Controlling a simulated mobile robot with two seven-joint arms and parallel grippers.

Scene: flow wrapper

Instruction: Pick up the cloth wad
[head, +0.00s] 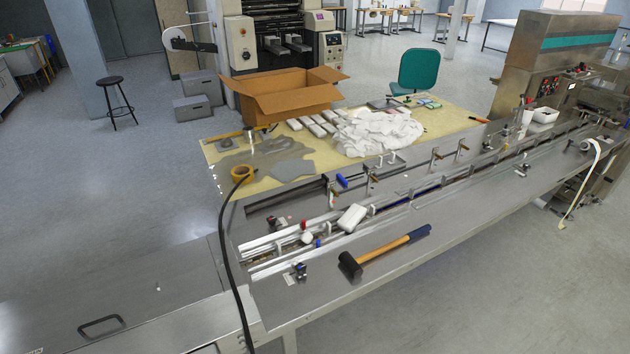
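A white crumpled cloth wad (378,132) lies in loose folds on the pale yellow tabletop (452,118) behind the metal machine bed, in the head view. Several white wrapped blocks (318,125) lie in rows close to its left side; I cannot tell whether they touch it. Neither of my grippers is in view.
An open cardboard box (292,98) stands behind the blocks. The machine bed in front carries rails, a white block (352,217) and a mallet (385,250). A green chair (417,70) stands behind the table.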

